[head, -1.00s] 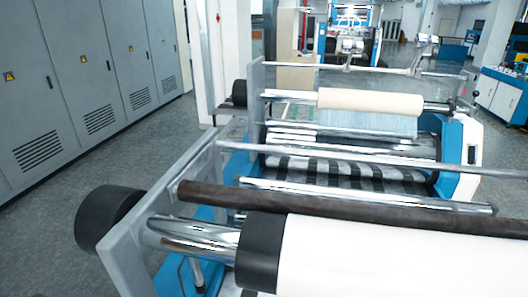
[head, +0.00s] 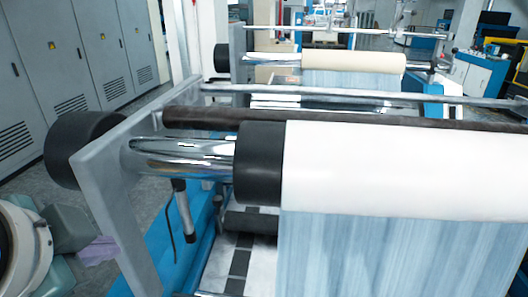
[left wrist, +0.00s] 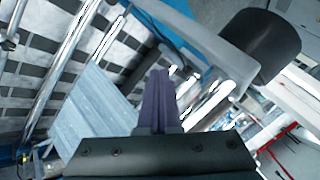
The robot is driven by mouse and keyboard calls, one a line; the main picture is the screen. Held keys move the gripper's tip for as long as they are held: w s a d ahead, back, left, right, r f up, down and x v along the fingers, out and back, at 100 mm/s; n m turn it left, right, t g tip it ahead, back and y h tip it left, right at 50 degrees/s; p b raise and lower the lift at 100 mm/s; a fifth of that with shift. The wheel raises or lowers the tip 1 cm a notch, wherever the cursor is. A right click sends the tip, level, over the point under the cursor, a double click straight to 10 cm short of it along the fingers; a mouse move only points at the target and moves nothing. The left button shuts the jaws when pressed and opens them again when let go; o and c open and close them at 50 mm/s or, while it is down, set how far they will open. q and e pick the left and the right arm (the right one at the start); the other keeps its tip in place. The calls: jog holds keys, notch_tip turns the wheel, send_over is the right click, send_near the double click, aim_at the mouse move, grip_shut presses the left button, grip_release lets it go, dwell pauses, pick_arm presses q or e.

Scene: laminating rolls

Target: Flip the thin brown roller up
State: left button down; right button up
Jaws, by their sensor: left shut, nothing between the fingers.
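The thin brown roller (head: 213,117) is a long dark bar lying level across the machine in the head view, just behind the big white roll (head: 400,168). Its left end is at the grey side frame (head: 105,180). The white roll partly hides it. My left gripper (head: 110,250) is at the lower left of the head view, left of the side frame, low and well apart from the roller. Its purple fingers show closed together and empty in the left wrist view (left wrist: 160,90). I cannot pick out the brown roller there. My right gripper is out of view.
A black end cap (head: 80,150) sticks out left of the side frame, above my left gripper. A chrome shaft (head: 180,157) joins the frame to the white roll. A cream roll (head: 355,66) sits farther back. Grey cabinets (head: 60,60) line the left wall.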

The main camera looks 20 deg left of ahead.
pick_arm(q)
jog(key=w+a+f+m+t+y+b, duration=0.65)
jog(key=w+a+m+b, duration=0.2)
jog(key=b, duration=0.75)
pick_arm(e)
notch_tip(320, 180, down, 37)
jog(key=b, duration=1.7)
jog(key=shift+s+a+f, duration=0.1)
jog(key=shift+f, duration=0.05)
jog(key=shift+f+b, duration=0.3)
jog(key=shift+b, duration=0.1)
pick_arm(q)
jog(key=w+d+f+m+t+h, duration=0.1)
jog(key=w+m+t+h, duration=0.1)
jog(key=m, duration=0.7)
jog(key=w+d+f+m+t+h, duration=0.2)
jog(key=w+m+t, duration=0.2)
jog(key=m+t, duration=0.3)
jog(key=m, duration=0.3)
jog(key=shift+w+d+f, duration=0.2)
jog(key=shift+d+f, duration=0.05)
jog(key=shift+d, duration=0.05)
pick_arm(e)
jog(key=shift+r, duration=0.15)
pick_arm(q)
jog(key=shift+t, duration=0.25)
